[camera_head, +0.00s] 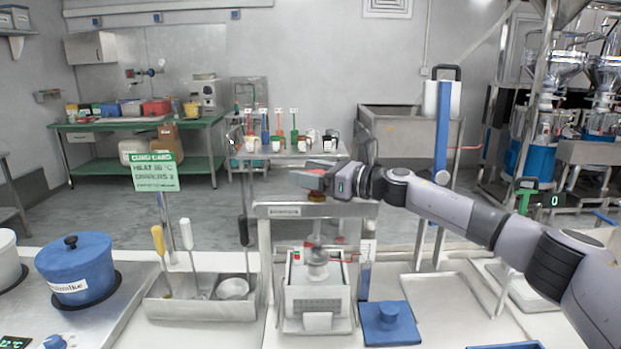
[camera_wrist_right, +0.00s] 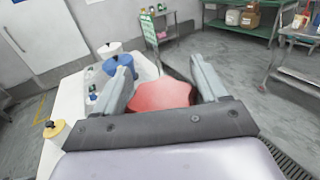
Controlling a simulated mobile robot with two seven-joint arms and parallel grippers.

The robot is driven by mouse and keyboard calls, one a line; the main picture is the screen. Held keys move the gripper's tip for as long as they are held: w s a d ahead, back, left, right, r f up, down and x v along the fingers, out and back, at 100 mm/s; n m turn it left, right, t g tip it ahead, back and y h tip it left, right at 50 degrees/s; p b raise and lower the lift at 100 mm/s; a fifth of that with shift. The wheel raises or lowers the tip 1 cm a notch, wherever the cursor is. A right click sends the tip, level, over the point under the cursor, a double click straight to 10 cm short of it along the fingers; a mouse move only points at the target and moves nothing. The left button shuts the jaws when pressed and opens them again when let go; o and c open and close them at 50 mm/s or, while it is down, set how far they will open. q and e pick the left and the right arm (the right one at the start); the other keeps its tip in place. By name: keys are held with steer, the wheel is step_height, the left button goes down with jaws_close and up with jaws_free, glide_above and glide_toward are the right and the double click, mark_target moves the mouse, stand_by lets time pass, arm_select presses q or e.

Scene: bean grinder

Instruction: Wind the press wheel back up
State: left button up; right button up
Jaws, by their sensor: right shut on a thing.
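The press (camera_head: 290,211) stands at the middle of the worktop, with a metal crossbeam on uprights. Its red wheel (camera_wrist_right: 160,95) sits at the top, mostly hidden by my gripper in the head view. My right gripper (camera_head: 308,177) reaches in from the right above the crossbeam and is shut on the wheel. In the right wrist view the wheel lies between the two fingers. Below the beam, a round grey press plate (camera_head: 317,257) hangs over a white perforated box (camera_head: 318,307). My left gripper is not in view.
A utensil tray (camera_head: 190,312) with upright handles and a green sign (camera_head: 155,172) stand left of the press. A blue pot (camera_head: 75,272) is further left. A blue block (camera_head: 389,323) sits right of the press, beside a mostly empty grey tray (camera_head: 440,295).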

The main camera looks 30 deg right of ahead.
steer(key=shift+s+a+f+n+g+y+b, duration=0.1)
steer(key=shift+a+n+g+y+b, duration=0.05)
steer(key=shift+n+g+y+b, duration=0.8)
steer(key=shift+s+a+n+g+y+b, duration=0.1)
steer(key=shift+n+g+y+b, duration=0.75)
steer(key=shift+g+y, duration=0.2)
steer(key=shift+s+n+g+y+b, duration=0.1)
steer(key=shift+n+g+y+b, duration=0.35)
steer(key=shift+g, duration=0.25)
steer(key=o, duration=1)
steer(key=shift+c, duration=0.2)
steer(key=b+v, duration=0.1)
steer(key=v, duration=0.5)
steer(key=shift+s+d, duration=0.3)
steer(key=shift+d, duration=0.15)
